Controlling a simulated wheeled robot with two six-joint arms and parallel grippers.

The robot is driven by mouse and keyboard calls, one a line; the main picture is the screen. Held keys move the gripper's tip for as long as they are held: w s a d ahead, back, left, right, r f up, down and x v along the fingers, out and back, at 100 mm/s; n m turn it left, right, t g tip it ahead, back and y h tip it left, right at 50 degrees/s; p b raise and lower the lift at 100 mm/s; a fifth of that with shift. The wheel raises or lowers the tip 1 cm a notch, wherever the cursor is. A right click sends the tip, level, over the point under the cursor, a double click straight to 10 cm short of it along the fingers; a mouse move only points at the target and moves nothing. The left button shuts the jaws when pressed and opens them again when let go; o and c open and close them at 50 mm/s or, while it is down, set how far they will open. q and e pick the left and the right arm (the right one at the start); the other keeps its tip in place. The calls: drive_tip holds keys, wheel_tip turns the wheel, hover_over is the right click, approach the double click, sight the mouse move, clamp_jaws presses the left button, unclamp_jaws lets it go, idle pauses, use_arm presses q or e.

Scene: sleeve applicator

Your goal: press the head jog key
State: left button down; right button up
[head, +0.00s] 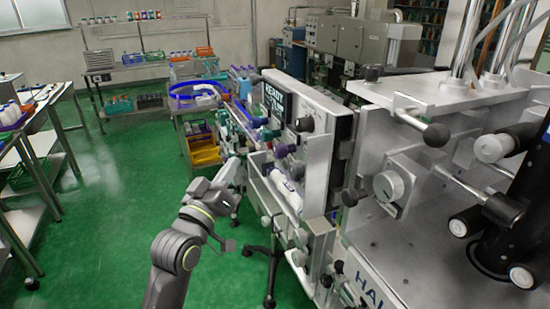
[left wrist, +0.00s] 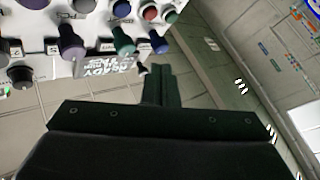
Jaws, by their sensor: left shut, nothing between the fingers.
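The control panel (head: 322,123) of the machine shows a dark display with "READY" text (head: 277,103) in the head view. In the left wrist view the panel (left wrist: 90,27) lies along the top left with coloured keys: purple (left wrist: 72,42), green (left wrist: 122,41), blue (left wrist: 158,42) and red (left wrist: 150,12). Its labels are too small or blurred to tell which is the head jog key. My left gripper (left wrist: 160,74) is shut and empty, its tips just below the blue key in that picture, apparently apart from it. In the head view its tips are hard to make out near the panel's left side. My right gripper is not in view.
A purple knob (head: 282,151) and a black knob (head: 304,124) stick out of the machine front. A metal frame with a ball-ended lever (head: 436,134) stands at right. A blue-rimmed round tray (head: 195,91) lies behind my arm. Green floor (head: 110,215) is open at left.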

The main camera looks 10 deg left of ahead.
use_arm(q)
drive_tip(key=w+d+b, duration=0.1)
drive_tip(key=w+d, duration=0.2)
drive_tip(key=d, duration=0.2)
drive_tip(key=shift+w+d, duration=0.25)
drive_tip(key=shift+w, duration=0.1)
idle(1.8)
drive_tip(key=shift+w+d, duration=0.25)
drive_tip(key=shift+d, duration=0.1)
drive_tip(key=shift+w+d, duration=0.2)
drive_tip(key=shift+d, duration=0.15)
idle(0.6)
drive_tip(key=shift+a, duration=0.15)
idle(0.3)
drive_tip(key=shift+s+a, duration=0.45)
drive_tip(key=shift+a, duration=0.15)
